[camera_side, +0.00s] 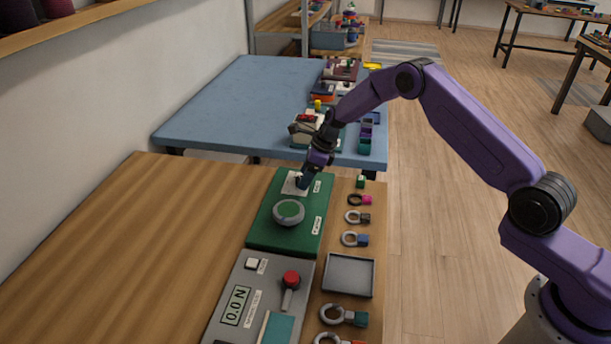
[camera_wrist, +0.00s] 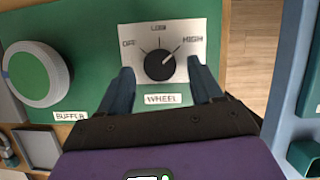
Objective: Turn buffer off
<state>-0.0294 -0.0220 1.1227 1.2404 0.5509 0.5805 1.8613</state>
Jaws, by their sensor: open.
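The green buffer unit (camera_side: 262,237) sits on the wooden bench. Its round wheel (camera_side: 288,212) has a grey rim and green centre, and also shows at the left of the wrist view (camera_wrist: 32,75) above a BUFFER label. A black knob (camera_wrist: 160,66) stands on a white plate (camera_wrist: 190,33) marked OFF, LOW and HIGH, with a WHEEL label below. The knob's pointer line aims up and right toward HIGH. My gripper (camera_wrist: 160,72) is open, with one finger on each side of the knob and visible gaps between. In the side view my gripper (camera_side: 303,180) hides most of the knob.
A grey tester box (camera_side: 230,290) with a red-topped lever (camera_side: 291,279) stands nearer the camera. Several ring-ended pieces and a grey tray (camera_side: 348,275) line the bench's right edge. A blue table (camera_side: 230,95) with several items lies beyond. The bench's left side is clear.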

